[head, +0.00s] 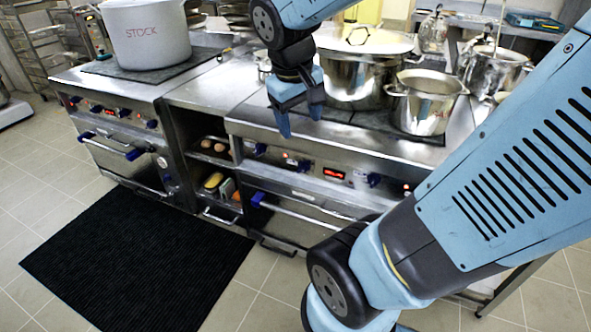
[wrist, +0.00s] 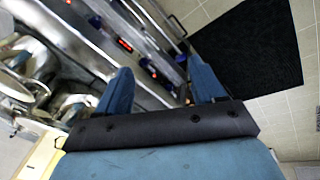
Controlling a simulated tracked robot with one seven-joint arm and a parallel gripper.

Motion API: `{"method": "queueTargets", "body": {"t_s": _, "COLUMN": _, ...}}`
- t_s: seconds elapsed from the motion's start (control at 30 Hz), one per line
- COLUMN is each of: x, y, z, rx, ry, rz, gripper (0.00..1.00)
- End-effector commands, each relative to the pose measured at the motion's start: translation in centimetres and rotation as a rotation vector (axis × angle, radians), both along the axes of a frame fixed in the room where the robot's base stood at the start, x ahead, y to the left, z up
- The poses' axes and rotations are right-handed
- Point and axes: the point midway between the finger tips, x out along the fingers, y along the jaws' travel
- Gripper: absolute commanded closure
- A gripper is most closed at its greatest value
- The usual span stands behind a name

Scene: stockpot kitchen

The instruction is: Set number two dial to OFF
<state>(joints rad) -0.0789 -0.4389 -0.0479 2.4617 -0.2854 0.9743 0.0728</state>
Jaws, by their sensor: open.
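The near stove's front panel (head: 335,172) carries several small dark-blue dials, among them a left-end dial (head: 256,149), a dial left of the red display (head: 298,164) and a dial right of it (head: 374,180). I cannot read any numbers or OFF marks, so I cannot tell which dial is number two. My gripper (head: 300,127) is open and empty, pointing down over the stove's front edge, apart from the dials. In the wrist view the panel with its red display (wrist: 125,44) runs between my two blue fingers (wrist: 162,80).
Steel pots (head: 425,102) stand on the near cooktop, close to my gripper. A white stockpot (head: 146,35) stands on the left stove, which has its own dials. An oven handle (head: 300,212) juts out below the panel. A black mat (head: 135,262) lies on the floor.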

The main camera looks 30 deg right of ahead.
Motion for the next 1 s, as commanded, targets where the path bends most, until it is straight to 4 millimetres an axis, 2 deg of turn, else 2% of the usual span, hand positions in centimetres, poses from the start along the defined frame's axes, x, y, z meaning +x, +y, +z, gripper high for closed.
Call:
{"method": "queueTargets", "body": {"t_s": 0.03, "x": 0.6, "y": -0.4, "z": -0.9, "rx": -0.032, "ry": 0.046, "rz": 0.011, "gripper": 0.32}}
{"method": "queueTargets", "body": {"t_s": 0.6, "x": 6.7, "y": -5.1, "z": -9.3, "rx": -0.438, "ry": 0.447, "rz": 0.174, "gripper": 0.32}}
{"method": "queueTargets", "body": {"t_s": 1.0, "x": 11.3, "y": -7.4, "z": -15.4, "rx": -0.753, "ry": 0.668, "rz": 0.351, "gripper": 0.32}}
